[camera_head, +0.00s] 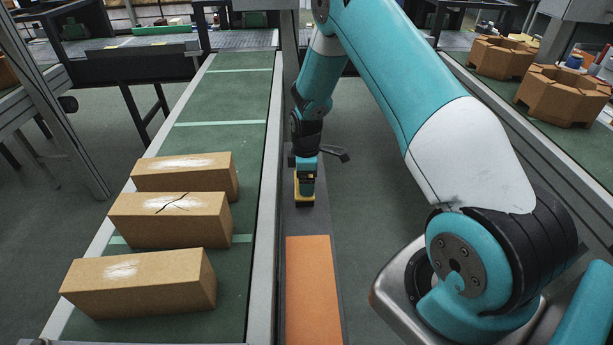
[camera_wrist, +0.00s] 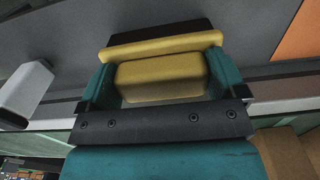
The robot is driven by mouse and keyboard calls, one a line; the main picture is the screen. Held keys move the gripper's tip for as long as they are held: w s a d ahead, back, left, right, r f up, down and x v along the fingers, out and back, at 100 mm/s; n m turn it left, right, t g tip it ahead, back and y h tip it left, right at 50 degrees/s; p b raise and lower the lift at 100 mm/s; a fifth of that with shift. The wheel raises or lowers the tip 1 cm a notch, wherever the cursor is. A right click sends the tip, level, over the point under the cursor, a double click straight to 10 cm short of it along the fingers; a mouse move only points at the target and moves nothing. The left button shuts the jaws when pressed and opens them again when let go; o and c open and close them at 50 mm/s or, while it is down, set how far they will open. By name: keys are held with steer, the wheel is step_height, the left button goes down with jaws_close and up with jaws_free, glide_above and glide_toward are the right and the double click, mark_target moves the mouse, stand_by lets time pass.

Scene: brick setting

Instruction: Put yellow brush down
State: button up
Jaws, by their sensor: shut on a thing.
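The yellow brush (camera_head: 304,202) is in my gripper (camera_head: 305,188), low over the dark grey strip beside the green conveyor in the head view. In the wrist view the yellow brush (camera_wrist: 162,75) sits between the two teal fingers of my gripper (camera_wrist: 160,82), which are shut on it. A black edge of the brush shows beyond its yellow body. The brush appears at or just above the dark grey surface (camera_head: 306,222); I cannot tell whether it touches.
An orange panel (camera_head: 313,290) lies on the strip, nearer than the brush. Several cardboard-coloured bricks, one cracked (camera_head: 170,218), lie on the green conveyor (camera_head: 225,110) at left. Brown hexagonal blocks (camera_head: 562,95) stand on the right conveyor. The strip around the brush is clear.

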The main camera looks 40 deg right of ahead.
steer(key=o, duration=0.6)
step_height(320, 180, up, 12)
steer(key=b, duration=0.2)
steer(key=s+a+r, duration=0.3)
steer(key=a+r, duration=0.2)
steer(key=a, duration=0.1)
steer(key=s+a+r+m+y, duration=0.3)
steer(key=s+a+r, duration=0.6)
steer(key=s+a, duration=0.35)
steer(key=s+a+r, duration=0.1)
steer(key=s+a, duration=0.1)
steer(key=s, duration=0.4)
steer(key=s+a+r+m+y, duration=0.1)
steer(key=s+a, duration=0.2)
steer(key=s, duration=0.3)
steer(key=shift+s+a+r, duration=0.3)
steer(key=shift+s+a, duration=0.05)
